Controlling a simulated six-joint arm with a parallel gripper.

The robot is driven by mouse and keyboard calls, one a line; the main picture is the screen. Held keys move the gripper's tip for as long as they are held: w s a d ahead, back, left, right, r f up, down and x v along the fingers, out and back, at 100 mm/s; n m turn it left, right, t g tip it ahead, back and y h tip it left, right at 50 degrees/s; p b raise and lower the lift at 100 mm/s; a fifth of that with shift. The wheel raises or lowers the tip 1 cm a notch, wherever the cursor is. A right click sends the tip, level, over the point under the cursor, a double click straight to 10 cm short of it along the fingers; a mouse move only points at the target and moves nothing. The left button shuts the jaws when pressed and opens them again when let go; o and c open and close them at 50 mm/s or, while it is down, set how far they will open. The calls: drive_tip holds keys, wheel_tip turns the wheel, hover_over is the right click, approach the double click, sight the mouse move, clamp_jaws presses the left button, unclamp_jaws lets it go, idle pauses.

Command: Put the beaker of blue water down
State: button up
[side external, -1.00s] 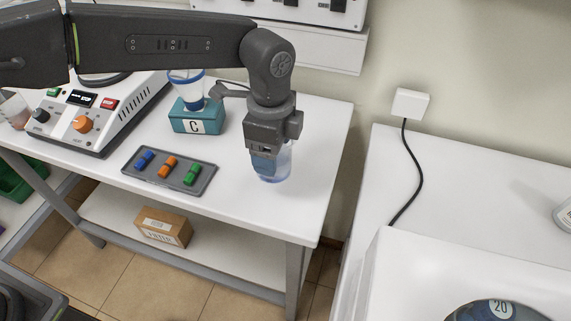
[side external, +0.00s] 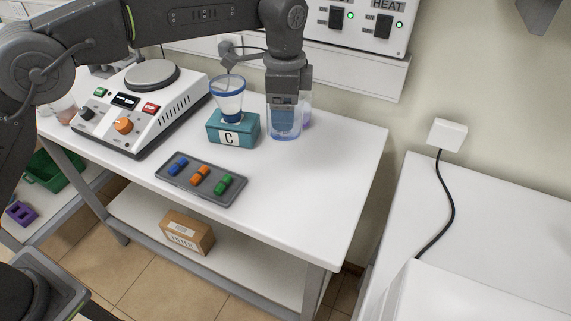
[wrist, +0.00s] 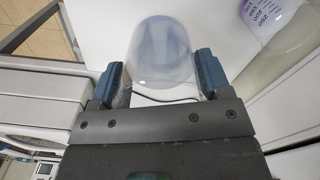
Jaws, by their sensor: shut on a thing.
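The beaker of blue water (side external: 285,133) is upright at the back of the white table, to the right of the teal block marked C. My gripper (side external: 284,106) points down and is shut on it from above. In the wrist view the clear, bluish beaker (wrist: 160,55) sits between the two blue-padded fingers of my gripper (wrist: 160,82). I cannot tell for sure whether its base touches the table (side external: 320,190). The fingers hide its upper part in the side view.
Another beaker with purple content (side external: 307,117) stands just behind and to the right; its markings show in the wrist view (wrist: 262,18). The teal block (side external: 232,128) carries a blue-rimmed vessel (side external: 228,96). A tray of coloured pieces (side external: 201,179) lies in front. The table's right front is clear.

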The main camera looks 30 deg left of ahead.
drive_tip(key=shift+w+f, duration=0.25)
drive_tip(key=shift+f, duration=0.15)
wheel_tip(320, 180, down, 9)
drive_tip(key=shift+f, duration=0.1)
drive_tip(key=shift+f, duration=0.15)
drive_tip(key=o, duration=1.1)
drive_tip(key=shift+c, duration=0.2)
wheel_tip(320, 180, up, 12)
drive_tip(key=shift+r, duration=0.15)
